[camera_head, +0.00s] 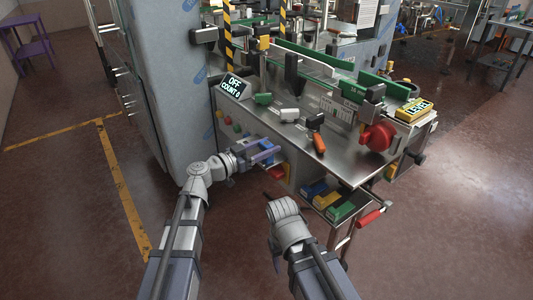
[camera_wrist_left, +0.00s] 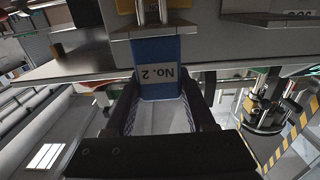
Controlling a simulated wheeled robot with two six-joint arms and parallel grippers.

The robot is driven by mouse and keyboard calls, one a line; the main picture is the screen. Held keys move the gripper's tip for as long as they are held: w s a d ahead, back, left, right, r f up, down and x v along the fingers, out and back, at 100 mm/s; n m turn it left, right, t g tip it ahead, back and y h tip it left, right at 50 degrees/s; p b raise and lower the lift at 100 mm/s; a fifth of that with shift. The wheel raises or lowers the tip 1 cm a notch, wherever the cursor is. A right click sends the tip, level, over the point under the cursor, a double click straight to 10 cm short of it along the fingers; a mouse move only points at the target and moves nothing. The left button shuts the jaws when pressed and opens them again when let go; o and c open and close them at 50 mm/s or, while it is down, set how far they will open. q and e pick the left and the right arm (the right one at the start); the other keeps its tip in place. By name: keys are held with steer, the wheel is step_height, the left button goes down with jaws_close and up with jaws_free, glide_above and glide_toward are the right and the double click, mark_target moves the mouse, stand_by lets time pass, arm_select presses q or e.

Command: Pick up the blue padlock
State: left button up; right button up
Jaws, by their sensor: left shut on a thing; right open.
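The blue padlock (camera_wrist_left: 158,50) has a "No. 2" label, upside down in the left wrist view. Its metal shackle (camera_wrist_left: 152,12) is at the top edge of that view. My left gripper (camera_wrist_left: 160,98) is shut on the blue body, one dark finger on each side. In the head view my left gripper (camera_head: 262,153) is at the machine's front side, below the metal tabletop; the padlock is hard to separate from the fingers there. My right gripper (camera_head: 271,198) is open, lower and nearer, largely hidden by its own wrist, away from the padlock.
The machine's metal tabletop (camera_head: 328,163) overhangs close above my left gripper. A counter display (camera_head: 233,87) and orange-handled tool (camera_head: 318,142) are on it.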

arm_select(q)
jaws_close()
steer(key=shift+r, duration=0.1)
step_height(320, 180, up, 10)
steer(key=p, duration=1)
steer(key=shift+w, duration=0.1)
